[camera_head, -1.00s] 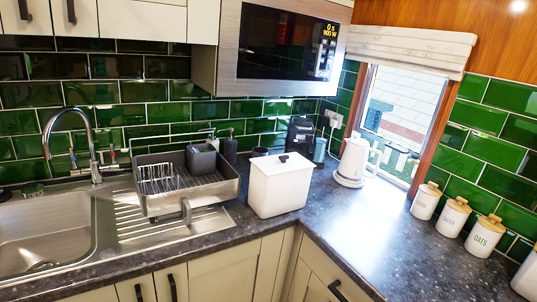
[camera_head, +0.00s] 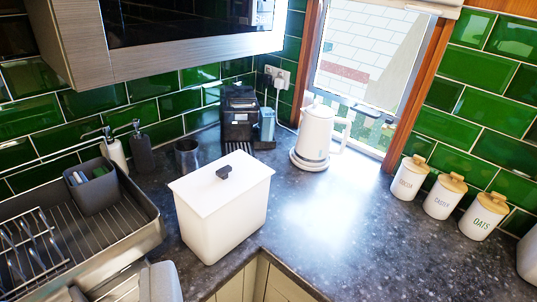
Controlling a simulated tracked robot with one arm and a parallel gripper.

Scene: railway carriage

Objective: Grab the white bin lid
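The white bin (camera_head: 222,220) stands upright on the dark speckled worktop near the inner corner. Its flat white lid (camera_head: 205,190) is on top, with a small dark knob (camera_head: 224,172) near the lid's middle. The lid sits closed on the bin and nothing touches it. I cannot make out my gripper in this view.
A dish rack (camera_head: 150,232) with a grey caddy (camera_head: 95,186) stands left of the bin. A grey rounded shape (camera_head: 160,283) at the bottom edge is unclear. Behind are a dark cup (camera_head: 188,157), coffee machine (camera_head: 239,115) and white kettle (camera_head: 314,138).

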